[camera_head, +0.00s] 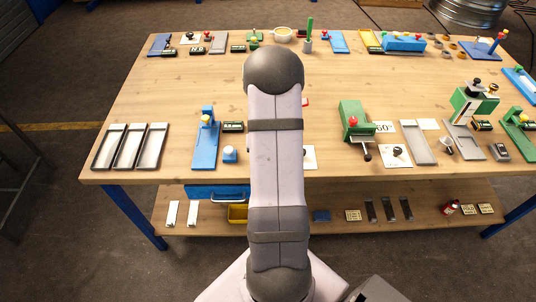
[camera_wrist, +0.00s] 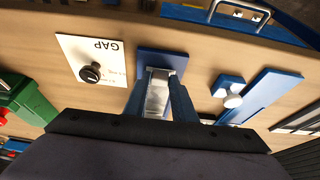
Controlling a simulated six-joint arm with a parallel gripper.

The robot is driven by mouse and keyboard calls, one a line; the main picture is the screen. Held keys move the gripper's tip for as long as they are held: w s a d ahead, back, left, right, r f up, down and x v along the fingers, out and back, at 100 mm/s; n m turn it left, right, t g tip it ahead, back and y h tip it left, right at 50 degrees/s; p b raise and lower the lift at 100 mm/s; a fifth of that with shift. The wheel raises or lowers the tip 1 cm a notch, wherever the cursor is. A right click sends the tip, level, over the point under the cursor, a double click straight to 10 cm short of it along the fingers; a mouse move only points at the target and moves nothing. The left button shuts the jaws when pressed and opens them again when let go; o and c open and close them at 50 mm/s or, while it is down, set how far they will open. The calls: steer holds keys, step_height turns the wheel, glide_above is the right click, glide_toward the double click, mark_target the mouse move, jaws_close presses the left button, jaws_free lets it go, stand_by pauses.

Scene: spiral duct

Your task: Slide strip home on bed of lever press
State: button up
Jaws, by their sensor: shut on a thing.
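In the wrist view my gripper (camera_wrist: 159,84) is shut on a silver-grey strip (camera_wrist: 157,97), which lies lengthwise between the two dark blue fingers. The far end of the strip is over or on a dark blue flat plate (camera_wrist: 160,61). I cannot tell whether it touches the plate or how far along it sits. This plate may be the bed of the lever press, but no lever shows on it. In the head view my arm hides the gripper, the strip and this plate.
A white GAP card with a black knob (camera_wrist: 90,72) lies left of the plate in the wrist view. A blue fixture (camera_head: 206,145) and a small blue block with a white knob (camera_head: 230,154) stand close by. A green fixture with a red knob (camera_head: 355,118) is farther off.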

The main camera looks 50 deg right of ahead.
steer(key=shift+w+d+p, duration=0.55)
steer(key=shift+d+p, duration=0.05)
steer(key=shift+p, duration=0.1)
steer(key=shift+w+d+f+p, duration=0.15)
steer(key=shift+w+d+p, duration=0.1)
steer(key=shift+w+p, duration=0.1)
stand_by(0.5)
steer(key=o, duration=1.6)
steer(key=shift+o, duration=0.2)
step_height(320, 180, up, 7)
steer(key=p, duration=0.7)
